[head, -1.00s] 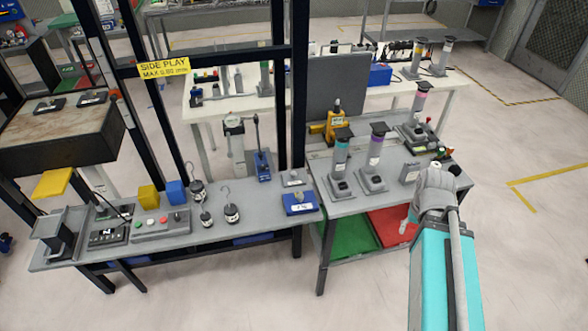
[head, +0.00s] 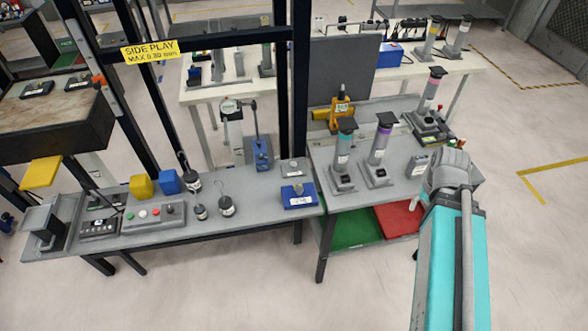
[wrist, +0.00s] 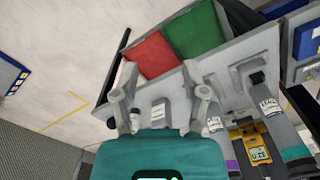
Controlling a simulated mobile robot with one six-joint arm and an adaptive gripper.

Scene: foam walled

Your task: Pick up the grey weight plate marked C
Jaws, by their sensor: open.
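No letter C is readable in either view. A small grey block (head: 418,167) with a pale label stands on the right bench, just left of my wrist. What looks like the same grey block (wrist: 160,113) shows in the wrist view, between my fingers as seen but apart from them. A grey plate (head: 293,168) lies on the left bench behind a blue labelled plate (head: 299,196). My gripper (wrist: 162,82) is open and empty over the right bench's edge.
Cylinders on grey stands (head: 341,158) crowd the right bench beside a yellow device (head: 341,106). Green (head: 351,226) and red (head: 397,219) panels lie on its lower shelf. Hook weights (head: 226,206) stand on the left bench. Black uprights (head: 301,80) rise between. Floor at right is clear.

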